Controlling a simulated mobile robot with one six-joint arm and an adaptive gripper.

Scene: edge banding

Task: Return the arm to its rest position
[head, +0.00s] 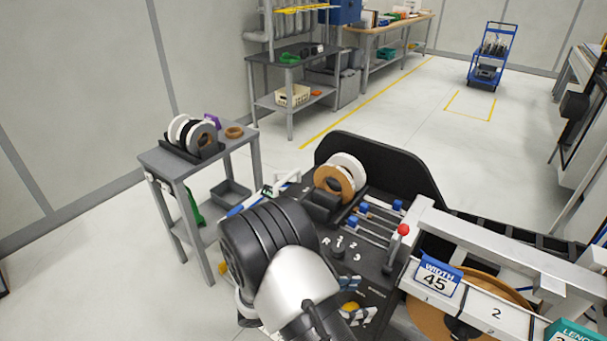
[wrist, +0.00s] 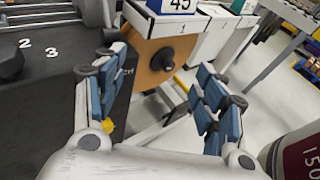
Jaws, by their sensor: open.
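My arm (head: 280,255) reaches over the front left of the dark machine panel (head: 375,262) in the head view. Its bulky black and white joints hide part of the panel. In the wrist view my gripper (wrist: 160,92) has its two blue-padded fingers spread apart, with nothing between them. Beyond the fingers are a brown roll (wrist: 153,62) and a white rail. In the head view only small parts of the gripper show, beside a yellow knob (head: 350,307). Whether the fingers touch anything there is hard to tell.
The panel carries a red-topped lever (head: 403,230), blue sliders and brown and white rolls (head: 335,180). A grey side table (head: 160,160) with rolls stands left. Open floor lies left and behind.

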